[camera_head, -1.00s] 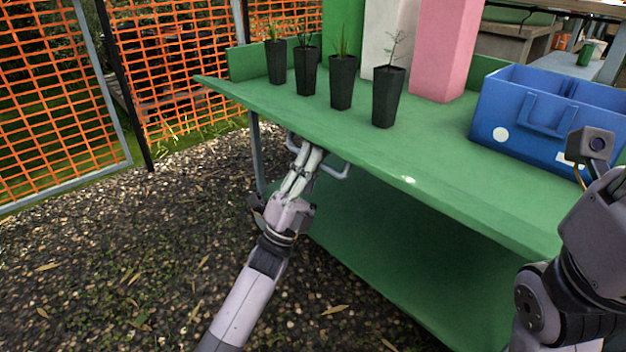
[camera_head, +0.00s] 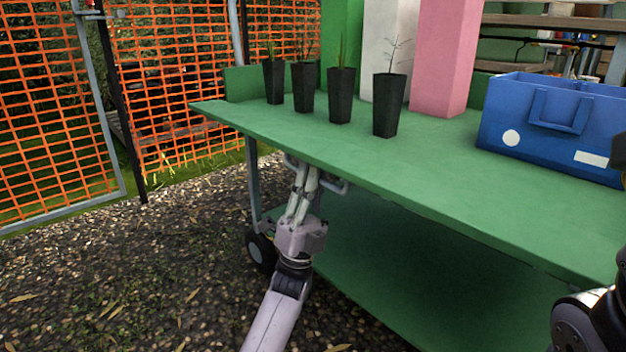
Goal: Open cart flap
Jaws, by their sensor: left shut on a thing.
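The cart has a green top (camera_head: 440,170) and a green lower panel (camera_head: 400,265) beneath it. A grey bar handle (camera_head: 340,187) sits under the near edge of the top, toward its left end. My left gripper (camera_head: 305,178) reaches up from below and is shut on this handle; its fingertips are partly hidden under the edge. I cannot make out a separate flap outline. My right arm shows only in part at the right edge, and its gripper is out of the picture.
Several black pots with seedlings (camera_head: 389,105) stand near the top's left edge. Behind them are green, white and pink blocks (camera_head: 443,60). A blue crate (camera_head: 550,120) stands at right. A black wheel (camera_head: 261,252) is under the cart. Orange mesh fencing (camera_head: 50,110) stands left; the gravel between is clear.

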